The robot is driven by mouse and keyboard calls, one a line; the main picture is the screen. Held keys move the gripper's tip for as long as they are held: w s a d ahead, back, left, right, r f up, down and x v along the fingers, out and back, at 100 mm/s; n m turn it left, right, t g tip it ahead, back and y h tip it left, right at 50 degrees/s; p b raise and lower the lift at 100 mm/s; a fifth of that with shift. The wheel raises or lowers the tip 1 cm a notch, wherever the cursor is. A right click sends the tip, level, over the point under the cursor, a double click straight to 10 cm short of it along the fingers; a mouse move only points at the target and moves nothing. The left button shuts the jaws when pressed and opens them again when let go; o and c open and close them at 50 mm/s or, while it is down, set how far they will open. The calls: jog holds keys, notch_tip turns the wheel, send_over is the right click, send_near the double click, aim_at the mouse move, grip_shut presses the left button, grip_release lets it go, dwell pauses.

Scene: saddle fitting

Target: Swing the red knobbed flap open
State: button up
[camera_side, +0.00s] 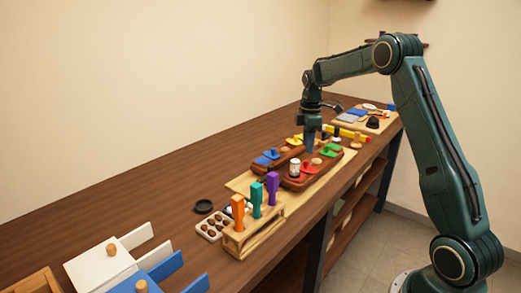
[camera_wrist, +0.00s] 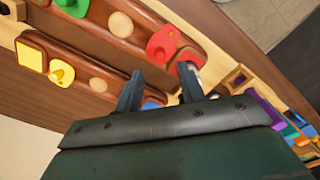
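The red knobbed flap (camera_side: 308,169) lies on the nearer dark wooden board (camera_side: 289,184), beside a small white can (camera_side: 295,171). In the wrist view the red flap (camera_wrist: 160,46) is just beyond my fingertips, on the brown board. Another red part (camera_wrist: 188,56) shows by the right fingertip; I cannot tell whether it belongs to the flap or the can. My gripper (camera_wrist: 161,84) points down with its fingers apart and nothing seen between them. In the side view my gripper (camera_side: 310,147) is over the boards, behind the red flap.
A green flap (camera_side: 328,151) is on the same board as the red one. Blue (camera_side: 271,154) and yellow (camera_side: 295,140) flaps are on the farther board. A rack with orange, teal and purple pegs (camera_side: 256,197) stands nearer the camera. Bare table (camera_side: 130,205) lies to the left.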

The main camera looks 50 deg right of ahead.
aim_at(306, 161)
jog(key=shift+f, duration=3.1)
grip_shut()
